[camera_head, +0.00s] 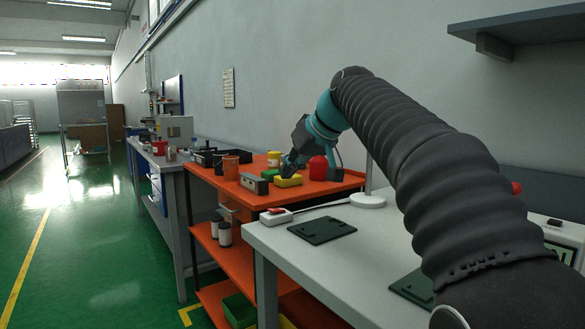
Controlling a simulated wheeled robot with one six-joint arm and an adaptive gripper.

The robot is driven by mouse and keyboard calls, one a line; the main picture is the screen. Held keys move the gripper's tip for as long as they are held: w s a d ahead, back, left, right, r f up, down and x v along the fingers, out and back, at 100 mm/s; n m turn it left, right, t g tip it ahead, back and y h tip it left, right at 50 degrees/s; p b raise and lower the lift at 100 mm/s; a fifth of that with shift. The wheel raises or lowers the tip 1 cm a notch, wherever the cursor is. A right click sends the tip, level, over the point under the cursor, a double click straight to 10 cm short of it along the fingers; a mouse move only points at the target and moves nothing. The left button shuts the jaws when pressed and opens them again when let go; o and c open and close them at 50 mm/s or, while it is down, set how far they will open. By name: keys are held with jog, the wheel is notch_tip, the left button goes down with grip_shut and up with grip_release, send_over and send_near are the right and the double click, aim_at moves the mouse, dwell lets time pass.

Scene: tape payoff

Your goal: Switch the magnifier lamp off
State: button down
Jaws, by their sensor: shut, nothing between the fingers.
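A round white base (367,201) with a thin pale post stands near the back edge of the white table; I take it for the magnifier lamp's stand. Its upper part is hidden behind my arm, so I cannot see whether it is lit. A small white box with a red top part (275,216) lies at the table's left corner, and a dark cable runs from it toward the base. It looks like a switch; its position is too small to tell. My gripper (286,174) is shut and empty, over the orange cart by a yellow block (289,181); I cannot tell whether they touch.
The orange cart (250,196) holds an orange cup (231,167), a grey box (254,183) and a red container (318,168). A dark green mat (321,230) lies on the white table (300,262). My arm crosses above the table. The green floor at left is clear.

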send_over(275, 216)
notch_tip(275, 216, down, 5)
jog(key=shift+d+r, duration=0.1)
jog(key=shift+r, duration=0.05)
notch_tip(275, 216, down, 2)
jog(key=shift+s+f+b, duration=0.15)
jog(key=shift+b, duration=0.3)
jog(key=shift+f, duration=0.65)
